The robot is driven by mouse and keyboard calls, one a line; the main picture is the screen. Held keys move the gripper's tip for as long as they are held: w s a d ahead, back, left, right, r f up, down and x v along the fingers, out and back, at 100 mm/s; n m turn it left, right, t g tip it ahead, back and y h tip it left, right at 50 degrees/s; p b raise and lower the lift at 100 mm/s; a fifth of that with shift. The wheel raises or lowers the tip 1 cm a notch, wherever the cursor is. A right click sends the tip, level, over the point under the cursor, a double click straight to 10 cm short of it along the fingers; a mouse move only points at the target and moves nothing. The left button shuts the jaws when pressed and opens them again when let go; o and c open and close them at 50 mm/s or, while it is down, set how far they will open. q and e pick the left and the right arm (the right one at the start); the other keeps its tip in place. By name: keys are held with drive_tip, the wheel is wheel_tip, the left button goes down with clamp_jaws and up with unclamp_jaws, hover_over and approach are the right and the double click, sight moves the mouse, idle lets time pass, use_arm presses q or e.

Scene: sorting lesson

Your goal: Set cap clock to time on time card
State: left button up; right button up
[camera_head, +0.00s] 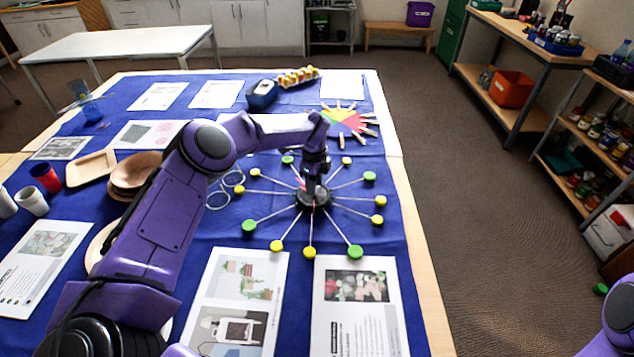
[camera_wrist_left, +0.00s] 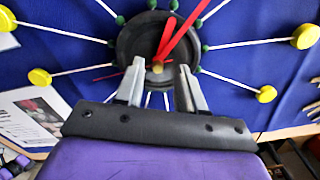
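The cap clock (camera_head: 309,222) lies on the blue cloth. White sticks spread from its black hub (camera_wrist_left: 128,42) to green and yellow caps around it. Red hands (camera_wrist_left: 181,38) show on the hub in the left wrist view; two thick ones point up and to the upper right, and a thin one points left. My left gripper (camera_head: 314,192) is over the hub and hides part of it. In the left wrist view its fingers (camera_wrist_left: 162,68) are apart, with the clock's centre showing between their tips and nothing held. I cannot tell which sheet is the time card. My right gripper is out of view.
Printed sheets (camera_head: 357,310) lie in front of the clock. A coloured wheel with clothespins (camera_head: 345,120) is behind it. The table's right edge is close to the clock.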

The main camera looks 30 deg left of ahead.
use_arm(q)
drive_tip(key=shift+a, duration=0.2)
clamp_jaws()
drive_tip(key=shift+s+d, duration=0.1)
drive_tip(key=shift+d, duration=0.2)
drive_tip(key=shift+a, duration=0.15)
drive_tip(key=shift+a, duration=0.1)
drive_tip(key=shift+m+b, duration=0.7)
idle(0.7)
unclamp_jaws()
